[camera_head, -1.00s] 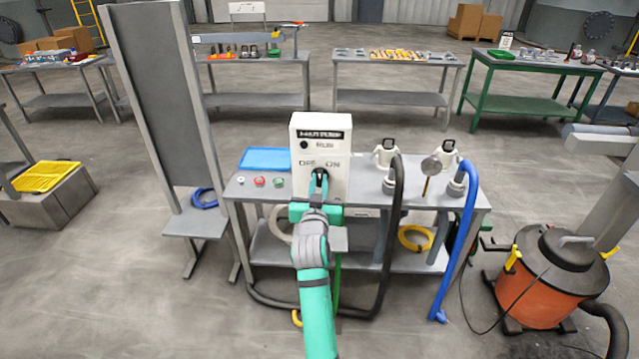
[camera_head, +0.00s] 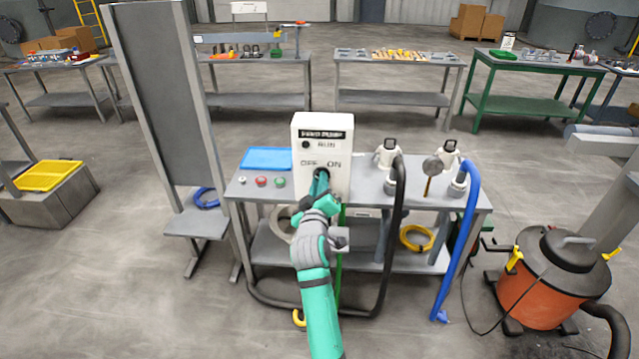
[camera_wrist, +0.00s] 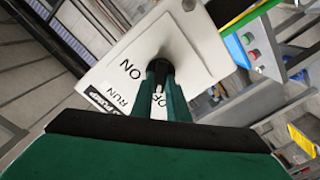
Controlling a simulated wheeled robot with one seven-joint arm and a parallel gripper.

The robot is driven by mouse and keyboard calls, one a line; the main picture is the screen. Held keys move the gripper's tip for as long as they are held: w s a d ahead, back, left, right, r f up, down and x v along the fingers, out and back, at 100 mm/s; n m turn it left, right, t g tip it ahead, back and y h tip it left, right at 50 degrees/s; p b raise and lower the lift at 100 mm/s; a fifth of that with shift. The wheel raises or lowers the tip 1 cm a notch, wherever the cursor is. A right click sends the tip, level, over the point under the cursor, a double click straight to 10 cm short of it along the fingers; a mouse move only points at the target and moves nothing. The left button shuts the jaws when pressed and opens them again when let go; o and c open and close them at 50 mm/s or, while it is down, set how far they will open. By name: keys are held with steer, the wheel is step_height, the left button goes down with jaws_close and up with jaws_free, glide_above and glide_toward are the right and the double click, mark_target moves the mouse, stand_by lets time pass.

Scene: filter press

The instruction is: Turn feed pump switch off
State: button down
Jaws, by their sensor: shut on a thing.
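The feed pump switch box (camera_head: 321,137) is a white upright box at the back of the grey bench, with a dark label, RUN lettering with a dark round lamp, and OFF and ON markings. My gripper (camera_head: 320,183) is at its front, below the OFF and ON marks. In the wrist view the white box face (camera_wrist: 130,72) appears strongly tilted. There my gripper (camera_wrist: 160,72) has its green fingers shut on the dark switch knob (camera_wrist: 177,52), and one finger partly covers the OFF lettering. The knob's pointer is mostly hidden by the fingers.
A grey bench (camera_head: 420,195) carries the box, a blue tray (camera_head: 267,158), small buttons (camera_head: 261,181) and white pump fittings (camera_head: 388,153). Black and blue hoses (camera_head: 467,225) hang at its right. An orange vacuum (camera_head: 545,285) stands on the floor at right.

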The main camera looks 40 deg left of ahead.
steer(key=shift+n, duration=0.4)
steer(key=c, duration=1.7)
jaws_free()
steer(key=v, duration=1.1)
steer(key=shift+f, duration=0.1)
